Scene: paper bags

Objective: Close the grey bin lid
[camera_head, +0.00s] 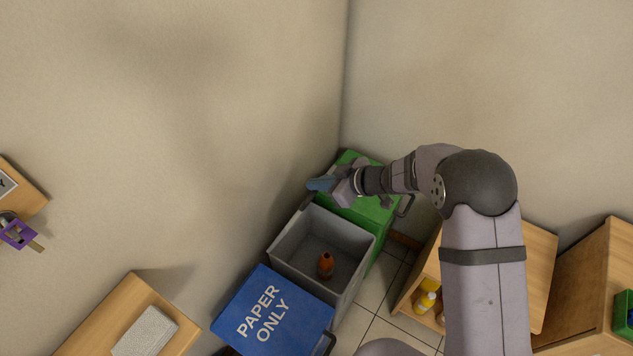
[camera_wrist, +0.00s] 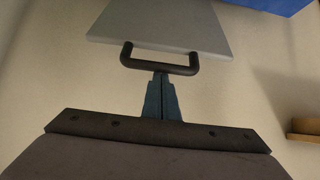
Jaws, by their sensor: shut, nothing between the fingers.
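The grey bin (camera_head: 355,238) stands open between a green bin and a blue-lidded bin, with a brown bottle (camera_head: 326,264) inside. Its grey lid (camera_wrist: 165,25) shows in the wrist view with a dark bar handle (camera_wrist: 160,66); in the head view the lid seems raised nearly edge-on at the wall side. My gripper (camera_head: 318,184) is above the back left corner of the grey bin, near the wall. In the wrist view, the blue fingers of my gripper (camera_wrist: 161,78) are shut and empty, their tips at the middle of the handle; I cannot tell if they touch it.
The green bin (camera_head: 368,208) has its lid down, under my arm. The blue lid (camera_head: 268,310) reads "PAPER ONLY" and is down. Wooden cabinets (camera_head: 535,262) stand at the right. A wooden surface (camera_head: 95,325) is at the lower left. Walls close in behind the bins.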

